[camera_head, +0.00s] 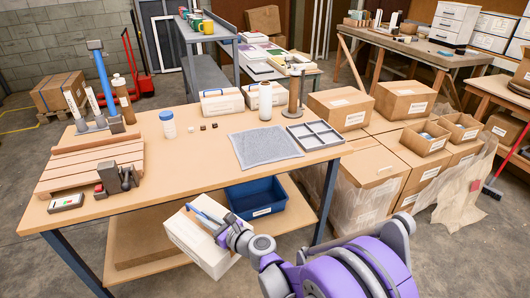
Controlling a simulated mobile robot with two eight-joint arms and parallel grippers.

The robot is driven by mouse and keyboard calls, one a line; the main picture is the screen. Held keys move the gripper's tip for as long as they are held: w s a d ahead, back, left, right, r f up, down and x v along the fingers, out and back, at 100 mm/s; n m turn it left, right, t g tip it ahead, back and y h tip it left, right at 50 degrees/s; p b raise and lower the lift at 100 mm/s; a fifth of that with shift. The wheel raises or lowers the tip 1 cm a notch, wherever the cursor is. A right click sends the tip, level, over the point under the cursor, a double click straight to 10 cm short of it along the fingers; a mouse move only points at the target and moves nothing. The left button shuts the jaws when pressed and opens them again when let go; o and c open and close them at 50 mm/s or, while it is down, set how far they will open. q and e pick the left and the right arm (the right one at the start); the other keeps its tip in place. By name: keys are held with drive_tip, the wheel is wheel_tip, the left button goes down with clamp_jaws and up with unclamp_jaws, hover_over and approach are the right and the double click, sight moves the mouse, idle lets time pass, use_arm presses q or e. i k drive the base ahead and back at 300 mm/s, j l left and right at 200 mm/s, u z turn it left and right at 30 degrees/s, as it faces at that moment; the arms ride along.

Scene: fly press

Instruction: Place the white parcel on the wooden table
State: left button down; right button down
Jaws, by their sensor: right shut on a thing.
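The white parcel (196,243) is a pale box with a small label, low in the middle of the head view. My right gripper (208,216) is shut on its upper right part, and the fingertips are partly hidden. The parcel is tilted a little and appears in front of the wooden table (185,170), below the level of its top. It covers part of the lower shelf in the picture. The wooden table has a light brown top and dark legs. My left gripper is not in view.
The front middle of the tabletop is bare. A blue bin (257,197) sits on the lower shelf. Cardboard boxes (372,165) stand right.

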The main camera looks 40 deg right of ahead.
sight(214, 159)
drive_tip(key=j+z, duration=0.1)
drive_tip(key=z, duration=1)
drive_tip(key=j, duration=0.45)
drive_tip(key=i+j, duration=0.15)
drive_tip(key=j, duration=0.25)
